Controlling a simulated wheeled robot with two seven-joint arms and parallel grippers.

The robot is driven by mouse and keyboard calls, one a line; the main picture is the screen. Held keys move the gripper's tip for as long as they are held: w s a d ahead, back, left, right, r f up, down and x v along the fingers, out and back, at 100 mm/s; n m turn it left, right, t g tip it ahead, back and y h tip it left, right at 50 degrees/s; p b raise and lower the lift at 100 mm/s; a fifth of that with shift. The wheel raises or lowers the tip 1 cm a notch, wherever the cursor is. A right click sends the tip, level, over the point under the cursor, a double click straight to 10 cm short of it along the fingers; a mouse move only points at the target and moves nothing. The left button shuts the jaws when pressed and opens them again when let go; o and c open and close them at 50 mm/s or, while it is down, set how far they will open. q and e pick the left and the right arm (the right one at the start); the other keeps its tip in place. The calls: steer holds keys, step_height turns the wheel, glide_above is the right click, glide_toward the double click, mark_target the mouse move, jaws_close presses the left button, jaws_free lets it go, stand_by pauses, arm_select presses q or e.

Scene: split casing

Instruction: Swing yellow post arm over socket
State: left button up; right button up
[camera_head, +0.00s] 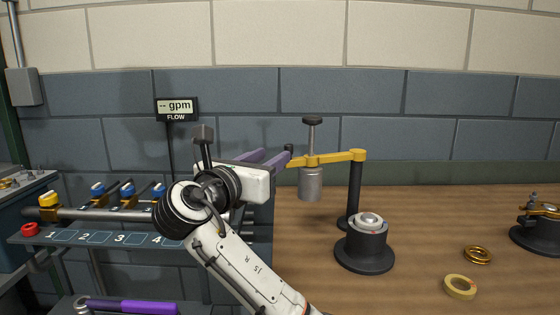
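The yellow post arm (335,157) reaches left from the top of a black post (354,195). A grey cylinder (312,184) hangs under it, with a black hand knob (312,121) on a screw above. A small dark knob (289,149) is at the arm's left end. The socket (369,223), a light ring in a black round base (364,253), stands in front of the post, right of the hanging cylinder. My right gripper (281,157) has its purple fingers at the arm's left end; its grip there is unclear.
A yellow ring (460,287) and brass rings (477,254) lie on the wooden bench (420,290). A black fixture (538,232) stands at the right edge. A valve rack (130,238) and flow display (177,108) are at left.

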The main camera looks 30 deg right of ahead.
mark_target(287, 148)
steer(key=x, duration=1)
steer(key=shift+w+d, duration=0.1)
steer(key=shift+d, duration=0.05)
jaws_close()
